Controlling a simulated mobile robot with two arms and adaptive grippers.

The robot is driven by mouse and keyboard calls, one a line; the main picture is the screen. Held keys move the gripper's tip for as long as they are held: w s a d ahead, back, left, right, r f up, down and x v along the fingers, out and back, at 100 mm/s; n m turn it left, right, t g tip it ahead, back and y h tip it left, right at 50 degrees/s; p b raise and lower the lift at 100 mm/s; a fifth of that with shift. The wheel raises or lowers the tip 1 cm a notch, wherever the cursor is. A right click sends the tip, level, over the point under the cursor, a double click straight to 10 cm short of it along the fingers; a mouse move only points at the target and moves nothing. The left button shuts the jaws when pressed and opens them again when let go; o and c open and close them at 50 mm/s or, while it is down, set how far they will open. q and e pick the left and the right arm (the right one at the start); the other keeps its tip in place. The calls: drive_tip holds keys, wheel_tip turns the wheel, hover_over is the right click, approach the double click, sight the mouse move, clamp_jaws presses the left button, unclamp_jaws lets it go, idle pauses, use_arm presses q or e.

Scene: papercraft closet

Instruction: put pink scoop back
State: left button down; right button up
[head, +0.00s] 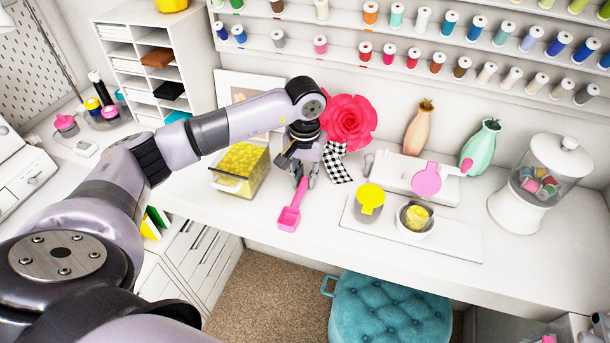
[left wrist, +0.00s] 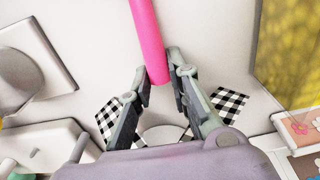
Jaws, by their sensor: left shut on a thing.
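The pink scoop (head: 289,217) is in my left gripper (head: 306,178), over the front part of the white desk. Its square cup points down and toward the desk's front edge, and its handle runs up between the fingers. I cannot tell whether the cup touches the desk. In the left wrist view the pink handle (left wrist: 148,35) runs from the top edge down to the fingers (left wrist: 160,82), which are shut on it. The cup is out of that view. A clear box of yellow beads (head: 228,184) stands just left of the gripper. My right gripper is not in view.
A red paper flower (head: 350,122) and a checkered ribbon (head: 336,163) are behind the gripper. To the right are a white tray (head: 460,246) with a small bowl (head: 416,233), two vases and a glass jar (head: 541,180). A teal stool (head: 390,310) stands below the desk.

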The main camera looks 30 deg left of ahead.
use_arm(q)
drive_tip(key=shift+f, duration=0.25)
drive_tip(key=c, duration=1.5)
unclamp_jaws()
drive_tip(key=shift+r, duration=0.15)
drive_tip(key=shift+r, duration=0.45)
wheel_tip(320, 180, up, 11)
drive_tip(key=b, duration=0.3)
drive_tip(key=shift+s+r, duration=0.15)
drive_tip(key=shift+r, duration=0.05)
